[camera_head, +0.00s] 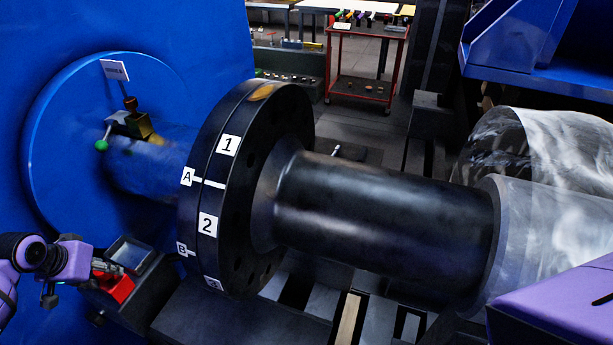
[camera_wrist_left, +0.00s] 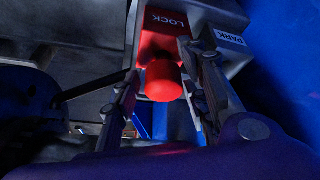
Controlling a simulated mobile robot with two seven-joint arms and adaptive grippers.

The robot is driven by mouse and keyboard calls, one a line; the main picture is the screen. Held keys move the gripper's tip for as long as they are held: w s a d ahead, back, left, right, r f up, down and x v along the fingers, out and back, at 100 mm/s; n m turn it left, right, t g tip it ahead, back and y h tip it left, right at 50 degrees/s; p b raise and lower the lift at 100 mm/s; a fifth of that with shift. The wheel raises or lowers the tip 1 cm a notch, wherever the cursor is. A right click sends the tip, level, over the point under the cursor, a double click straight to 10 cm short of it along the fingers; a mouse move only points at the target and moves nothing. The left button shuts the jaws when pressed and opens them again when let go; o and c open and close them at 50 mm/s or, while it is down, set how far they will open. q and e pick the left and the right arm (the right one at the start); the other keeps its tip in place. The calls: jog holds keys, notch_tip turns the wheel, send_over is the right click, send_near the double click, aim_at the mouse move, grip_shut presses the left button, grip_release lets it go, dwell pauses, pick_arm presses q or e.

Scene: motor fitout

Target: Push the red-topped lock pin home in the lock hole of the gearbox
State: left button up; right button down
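The red-topped lock pin (camera_wrist_left: 163,80) stands out from the grey gearbox housing (camera_wrist_left: 205,12), just below the red LOCK label (camera_wrist_left: 166,20) in the left wrist view. Its shaft and the lock hole are hidden behind the cap. My left gripper (camera_wrist_left: 160,75) has one finger on each side of the cap, very close; whether they touch it is unclear. In the head view my left gripper (camera_head: 102,270) is at the lower left, by a red part (camera_head: 120,288) of the gearbox. My right gripper is out of view.
A white PARK label (camera_wrist_left: 229,37) is beside the right finger. A large black flange (camera_head: 240,200) and shaft (camera_head: 385,215) fill the middle of the head view. A blue wall (camera_head: 100,25) rises behind. A green-knobbed lever (camera_head: 101,145) sits above the gearbox. A red cart (camera_head: 362,88) stands far back.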

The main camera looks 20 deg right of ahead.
pick_arm(q)
jog(key=v, duration=1.2)
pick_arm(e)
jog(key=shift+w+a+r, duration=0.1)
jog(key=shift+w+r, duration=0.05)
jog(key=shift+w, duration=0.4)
